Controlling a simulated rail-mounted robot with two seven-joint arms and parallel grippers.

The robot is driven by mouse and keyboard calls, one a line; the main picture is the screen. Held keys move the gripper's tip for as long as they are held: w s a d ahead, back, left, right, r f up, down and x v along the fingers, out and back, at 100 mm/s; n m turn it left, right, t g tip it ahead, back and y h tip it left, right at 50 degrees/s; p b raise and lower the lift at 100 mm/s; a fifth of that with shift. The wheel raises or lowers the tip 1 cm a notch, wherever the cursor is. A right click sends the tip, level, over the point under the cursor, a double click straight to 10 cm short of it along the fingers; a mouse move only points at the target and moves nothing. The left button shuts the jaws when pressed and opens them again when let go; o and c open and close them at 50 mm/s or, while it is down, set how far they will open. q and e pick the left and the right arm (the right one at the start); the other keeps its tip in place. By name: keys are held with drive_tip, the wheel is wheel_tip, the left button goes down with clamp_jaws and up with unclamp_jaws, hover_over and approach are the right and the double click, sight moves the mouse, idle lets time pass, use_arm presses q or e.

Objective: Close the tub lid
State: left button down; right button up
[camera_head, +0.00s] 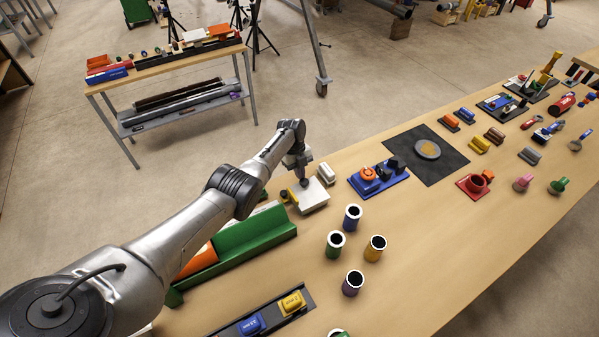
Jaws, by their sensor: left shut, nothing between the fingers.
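A white box-like thing (311,200), which looks like the tub, sits on the wooden table (420,230) near its far edge. Its top looks flat and pale; I cannot tell how far its lid is shut. My left gripper (304,183) points down at its far side, shut, with nothing seen between the fingers. The tips are at or just above the white top; I cannot tell if they touch it. My left arm hides part of the table to the left. My right gripper is not in view.
A smaller white item (326,173) stands just behind the tub. Several coloured cylinders (352,217) stand in front. A green trough (240,245) lies to the left, a blue tray (378,179) to the right, and a black mat (455,160) beyond it. The right front tabletop is clear.

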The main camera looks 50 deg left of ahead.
use_arm(q)
drive_tip(key=a+f+b+v, duration=0.1)
drive_tip(key=a+b+v, duration=0.2)
drive_tip(key=v, duration=1)
drive_tip(key=shift+w+r+b, duration=0.35)
drive_tip(key=shift+w+b, duration=0.05)
drive_tip(key=shift+b, duration=0.15)
drive_tip(key=shift+a, duration=0.15)
